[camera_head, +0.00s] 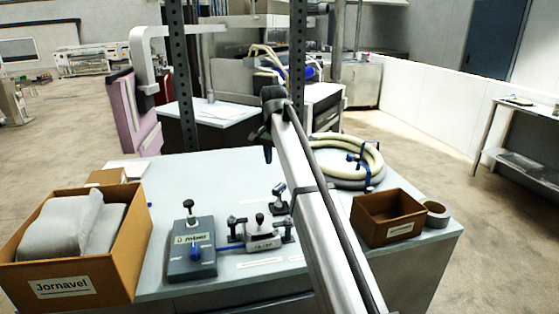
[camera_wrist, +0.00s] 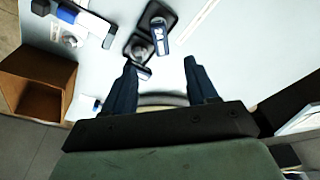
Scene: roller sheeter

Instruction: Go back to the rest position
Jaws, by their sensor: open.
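My gripper shows in the wrist view (camera_wrist: 162,75); its two dark fingers are spread apart with nothing between them. My arm reaches up across the table in the head view, its dark end above the table's far part. The fingers hang over the light table (camera_head: 225,165). In the wrist view a dark blue device (camera_wrist: 160,35) on a black base lies just beyond the fingertips, apart from them as far as I can tell. In the head view, a grey box with a black knob (camera_head: 192,250) and a small clamp-like fixture (camera_head: 262,238) stand near the table's front edge.
A cardboard box (camera_head: 70,287) with grey bags stands at the left front. An open brown box (camera_head: 385,230) and a tape roll (camera_head: 436,215) sit at the right. A coiled hose (camera_head: 340,182) with blue ties lies behind them. The table's back left is mostly clear.

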